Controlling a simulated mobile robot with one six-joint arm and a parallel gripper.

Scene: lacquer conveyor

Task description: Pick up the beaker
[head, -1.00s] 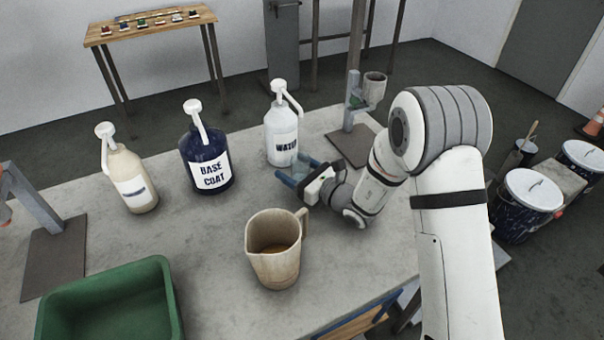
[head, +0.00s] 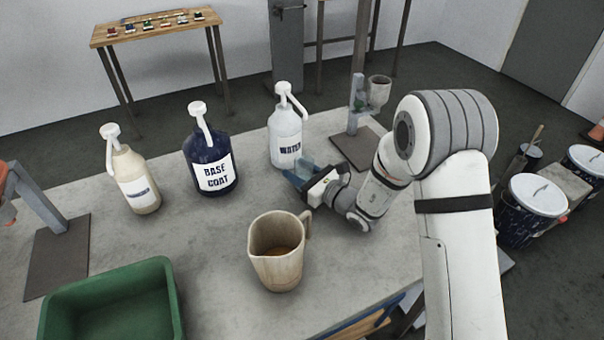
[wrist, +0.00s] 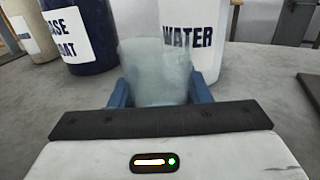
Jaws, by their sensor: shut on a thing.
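The beaker (wrist: 155,72) is a clear, bluish glass vessel. In the wrist view it stands upright between the two blue fingers of my gripper (wrist: 160,93), which are shut on it. In the head view the beaker (head: 308,167) shows faintly at the fingertips of my gripper (head: 303,178), in front of the WATER bottle (head: 286,140). The bottle is white with a pump top and stands just behind the beaker. Whether the beaker's base touches the table is hidden.
On the grey table (head: 200,240) stand a dark blue BASE COAT bottle (head: 209,150), a cream pump bottle (head: 136,180), a beige jug (head: 276,262) and a green bin (head: 60,300). A stand (head: 357,120) holding a cup is at the back right.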

